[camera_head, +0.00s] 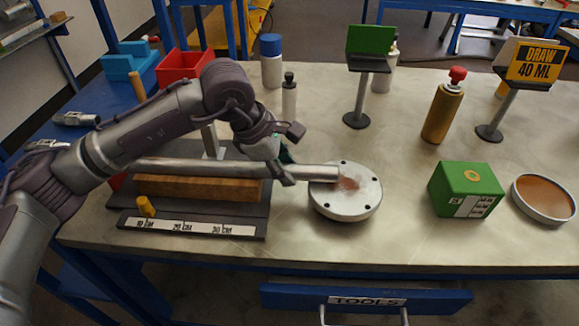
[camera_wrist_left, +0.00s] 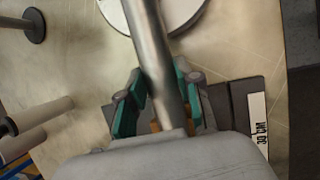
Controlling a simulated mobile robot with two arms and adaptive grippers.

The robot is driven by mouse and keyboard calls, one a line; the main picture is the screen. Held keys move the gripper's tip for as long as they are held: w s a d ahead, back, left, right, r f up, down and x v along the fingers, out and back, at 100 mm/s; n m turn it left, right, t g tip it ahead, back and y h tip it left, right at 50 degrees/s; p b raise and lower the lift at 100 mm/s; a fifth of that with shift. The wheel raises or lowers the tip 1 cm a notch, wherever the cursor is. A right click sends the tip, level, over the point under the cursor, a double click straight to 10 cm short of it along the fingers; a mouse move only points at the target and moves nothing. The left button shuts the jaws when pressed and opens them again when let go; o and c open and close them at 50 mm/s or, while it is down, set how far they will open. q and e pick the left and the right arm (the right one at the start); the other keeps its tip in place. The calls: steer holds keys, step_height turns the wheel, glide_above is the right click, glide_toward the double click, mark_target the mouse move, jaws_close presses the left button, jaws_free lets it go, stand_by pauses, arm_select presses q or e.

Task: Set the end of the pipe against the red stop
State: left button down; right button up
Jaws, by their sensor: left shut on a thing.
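The grey metal pipe (camera_head: 220,168) lies lengthwise above a brown wooden block (camera_head: 200,188) on a dark base. Its right end reaches over a round flange (camera_head: 345,203). The red stop (camera_head: 117,182) shows only as a small patch at the base's left end. My arm is close to the pipe's left end there, and I cannot tell whether pipe and stop touch. My left gripper (camera_head: 285,162) is shut on the pipe near its right part. In the left wrist view its teal fingers (camera_wrist_left: 157,88) sit on both sides of the pipe (camera_wrist_left: 152,45). My right gripper is not in view.
A scale strip (camera_head: 190,226) and a yellow peg (camera_head: 146,207) are at the base's front. A green box (camera_head: 466,190), an orange-brown dish (camera_head: 543,198) and a gold bottle (camera_head: 441,110) stand right. A red bin (camera_head: 184,67) is behind. The table's front middle is clear.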

arm_select(q)
steer(key=shift+a, duration=0.5)
steer(key=c, duration=0.7)
jaws_free()
steer(key=shift+r, duration=0.1)
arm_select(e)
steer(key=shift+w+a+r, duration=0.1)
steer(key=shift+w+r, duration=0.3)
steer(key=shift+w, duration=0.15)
